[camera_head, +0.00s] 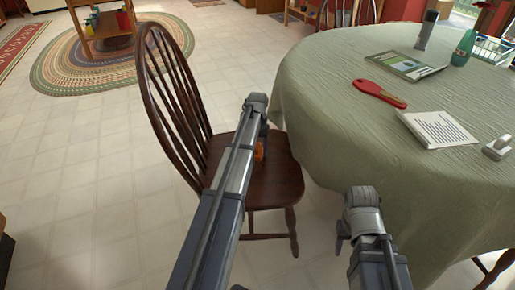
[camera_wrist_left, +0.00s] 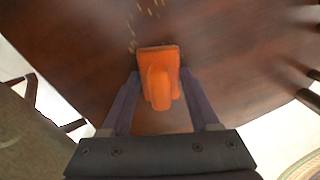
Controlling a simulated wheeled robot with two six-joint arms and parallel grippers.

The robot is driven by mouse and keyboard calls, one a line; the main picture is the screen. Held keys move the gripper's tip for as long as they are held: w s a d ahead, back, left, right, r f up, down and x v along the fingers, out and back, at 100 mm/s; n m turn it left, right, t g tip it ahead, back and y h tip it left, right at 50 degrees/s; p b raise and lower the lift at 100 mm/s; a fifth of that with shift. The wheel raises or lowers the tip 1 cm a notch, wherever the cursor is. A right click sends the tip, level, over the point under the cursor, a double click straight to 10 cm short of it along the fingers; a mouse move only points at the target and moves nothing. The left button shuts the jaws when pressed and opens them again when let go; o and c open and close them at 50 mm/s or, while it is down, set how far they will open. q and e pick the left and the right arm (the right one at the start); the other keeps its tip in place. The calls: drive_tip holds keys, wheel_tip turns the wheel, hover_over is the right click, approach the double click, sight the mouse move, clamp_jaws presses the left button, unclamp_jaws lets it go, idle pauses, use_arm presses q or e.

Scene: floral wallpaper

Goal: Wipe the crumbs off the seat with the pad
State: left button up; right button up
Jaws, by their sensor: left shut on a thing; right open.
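The dark wooden chair seat (camera_head: 283,182) stands beside the table, and it also fills much of the left wrist view (camera_wrist_left: 235,65). My left gripper (camera_wrist_left: 160,88) is shut on the orange pad (camera_wrist_left: 160,72), low over the seat. In the head view the pad (camera_head: 260,150) shows partly behind my left arm. Small yellowish crumbs (camera_wrist_left: 150,10) lie on the seat beyond the pad, with a few near its upper left edge. I cannot tell whether the pad touches the wood. My right gripper (camera_head: 342,236) is open and empty, in front of the tablecloth's edge.
The chair's spindled back (camera_head: 172,85) rises left of the seat. The table with a green cloth (camera_head: 330,100) is close on the right, holding a red brush-like item (camera_head: 380,94), a booklet (camera_head: 405,66), a paper card (camera_head: 437,129) and a green bottle (camera_head: 464,48). Open floor lies left.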

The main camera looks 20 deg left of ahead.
sight(258, 157)
use_arm(q)
drive_tip(key=shift+s+d, duration=0.45)
drive_tip(key=shift+s, duration=0.3)
drive_tip(key=shift+s+d, duration=0.4)
drive_tip(key=shift+s, duration=0.3)
drive_tip(key=shift+s, duration=0.1)
drive_tip(key=shift+s+d, duration=0.55)
drive_tip(key=shift+s, duration=0.45)
drive_tip(key=shift+s+d, duration=0.55)
drive_tip(key=shift+s, duration=0.45)
drive_tip(key=shift+s+d, duration=0.55)
drive_tip(key=shift+s, duration=0.45)
drive_tip(key=shift+s+a+f, duration=0.1)
drive_tip(key=shift+a+f, duration=0.05)
drive_tip(key=shift+a, duration=0.1)
drive_tip(key=shift+w+a, duration=0.2)
drive_tip(key=shift+w, duration=0.05)
drive_tip(key=shift+w+a, duration=0.35)
drive_tip(key=shift+w, duration=0.35)
drive_tip(key=shift+w+a, duration=0.35)
drive_tip(key=shift+w, duration=0.35)
drive_tip(key=shift+w, duration=0.1)
